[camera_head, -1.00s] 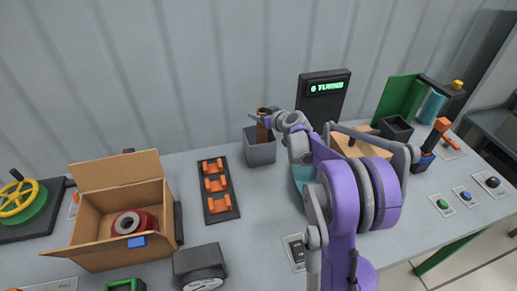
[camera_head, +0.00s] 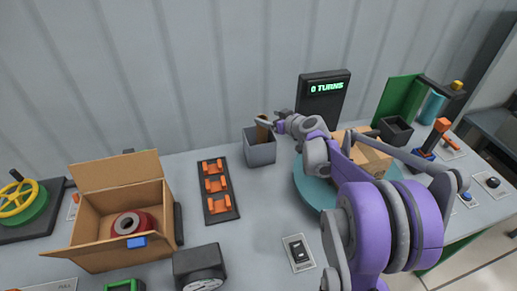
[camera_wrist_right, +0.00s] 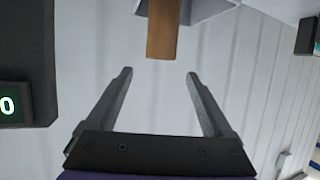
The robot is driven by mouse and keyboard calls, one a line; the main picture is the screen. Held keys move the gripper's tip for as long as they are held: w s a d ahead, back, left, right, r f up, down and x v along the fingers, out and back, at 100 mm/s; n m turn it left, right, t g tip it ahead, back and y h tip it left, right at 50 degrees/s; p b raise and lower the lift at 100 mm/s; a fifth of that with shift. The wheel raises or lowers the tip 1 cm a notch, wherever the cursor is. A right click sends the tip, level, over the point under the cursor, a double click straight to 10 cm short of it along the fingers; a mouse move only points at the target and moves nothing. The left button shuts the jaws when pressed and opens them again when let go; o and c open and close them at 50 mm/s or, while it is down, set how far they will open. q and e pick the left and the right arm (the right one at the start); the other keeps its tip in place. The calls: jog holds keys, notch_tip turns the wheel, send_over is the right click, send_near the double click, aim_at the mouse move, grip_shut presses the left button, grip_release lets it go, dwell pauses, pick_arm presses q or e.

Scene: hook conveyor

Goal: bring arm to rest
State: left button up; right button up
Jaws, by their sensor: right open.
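My right arm (camera_head: 378,215) reaches in from the lower right over the workbench. Its gripper (camera_head: 272,123) is near the top of a grey square bin (camera_head: 260,150), by a brown stick-like object (camera_head: 263,128) standing in it. In the right wrist view the right gripper (camera_wrist_right: 160,80) is open, with its two fingers apart and nothing between them. The brown object (camera_wrist_right: 163,30) shows beyond the fingertips, apart from them. My left gripper is not in view.
An open cardboard box (camera_head: 87,210) with a red roll stands at left. An orange-clip rack (camera_head: 216,190) lies mid-table. A cardboard box (camera_head: 365,157) sits on a teal turntable (camera_head: 312,190) behind my arm. A display (camera_head: 323,95) reads "0 TURNS".

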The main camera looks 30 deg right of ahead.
jog(key=shift+v, duration=1.8)
jog(key=shift+a, duration=0.1)
jog(key=s+a+f+g+y, duration=0.1)
jog(key=s+a+f+g, duration=0.1)
jog(key=s+a, duration=0.5)
jog(key=s+a+f+g, duration=0.15)
jog(key=s+a, duration=0.35)
jog(key=a, duration=0.5)
jog(key=s+a+f+g+h, duration=0.1)
jog(key=s+a+f+g, duration=0.1)
jog(key=s, duration=0.6)
jog(key=s+a+f+g+h, duration=0.1)
jog(key=s+a+f+g, duration=0.1)
jog(key=s+f, duration=0.3)
jog(key=s, duration=0.3)
jog(key=shift+s+f+m, duration=0.15)
jog(key=shift+s+m, duration=0.25)
jog(key=shift+a, duration=0.1)
